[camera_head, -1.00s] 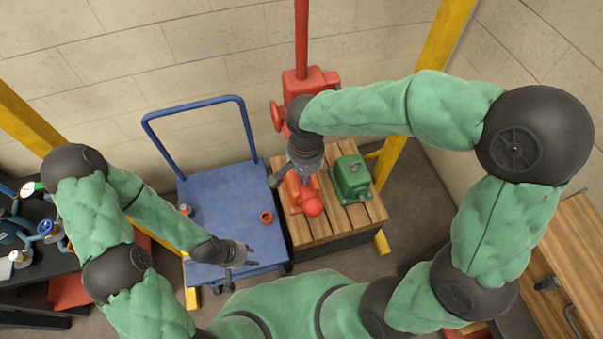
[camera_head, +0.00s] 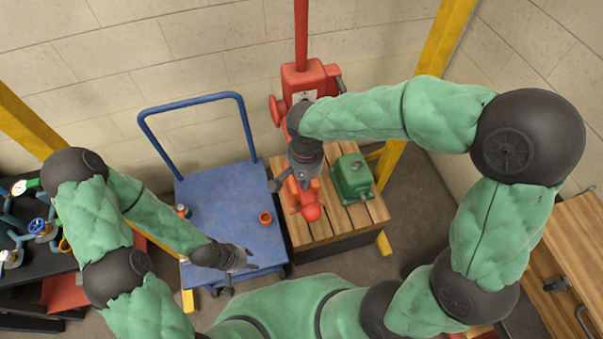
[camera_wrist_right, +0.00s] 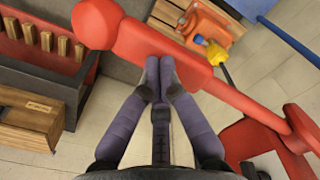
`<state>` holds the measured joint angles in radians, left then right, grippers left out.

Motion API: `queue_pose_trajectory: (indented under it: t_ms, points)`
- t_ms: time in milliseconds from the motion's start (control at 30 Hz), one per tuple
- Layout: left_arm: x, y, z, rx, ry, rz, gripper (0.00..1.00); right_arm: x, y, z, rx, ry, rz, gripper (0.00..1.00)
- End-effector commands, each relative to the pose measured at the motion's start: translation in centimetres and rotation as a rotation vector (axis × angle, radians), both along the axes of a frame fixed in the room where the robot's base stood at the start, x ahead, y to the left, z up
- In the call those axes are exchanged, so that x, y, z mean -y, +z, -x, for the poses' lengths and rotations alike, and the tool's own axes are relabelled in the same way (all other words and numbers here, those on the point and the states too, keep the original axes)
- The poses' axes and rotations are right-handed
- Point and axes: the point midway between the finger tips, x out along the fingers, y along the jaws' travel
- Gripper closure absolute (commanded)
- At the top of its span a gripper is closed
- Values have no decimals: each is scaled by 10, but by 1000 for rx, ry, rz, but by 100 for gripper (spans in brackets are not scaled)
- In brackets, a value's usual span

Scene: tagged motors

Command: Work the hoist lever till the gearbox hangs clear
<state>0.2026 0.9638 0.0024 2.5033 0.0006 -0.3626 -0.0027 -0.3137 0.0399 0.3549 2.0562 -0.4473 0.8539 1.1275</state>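The red hoist (camera_head: 306,78) stands against the back wall with its red mast rising. In the head view my right gripper (camera_head: 303,178) is above the pallet. An orange unit (camera_head: 293,196) lies under the lever, partly hidden. A green housing (camera_head: 352,178) sits beside it; I cannot tell which is the gearbox. My left gripper (camera_head: 243,262) looks open and empty.
The slatted wooden pallet (camera_head: 330,224) bears both units. Yellow posts (camera_head: 440,55) frame the area. A dark bench with valves is at far left, a wooden cabinet (camera_head: 575,250) at right.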

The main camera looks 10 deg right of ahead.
Motion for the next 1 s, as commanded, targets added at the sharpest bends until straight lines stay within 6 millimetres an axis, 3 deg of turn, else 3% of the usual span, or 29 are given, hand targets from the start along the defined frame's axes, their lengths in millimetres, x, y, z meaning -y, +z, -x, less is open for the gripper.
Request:
queue_pose_trajectory:
  t_ms: [100,567,1000]
  points:
    - [0,-6,0,0,0,0,60,0,-9,1,-4,0,0,100]
    - [0,-8,0,0,0,0,60,0,-12,0,-3,1,1,100]
    - [0,-29,0,0,0,0,60,-1,-38,-7,-3,2,1,100]
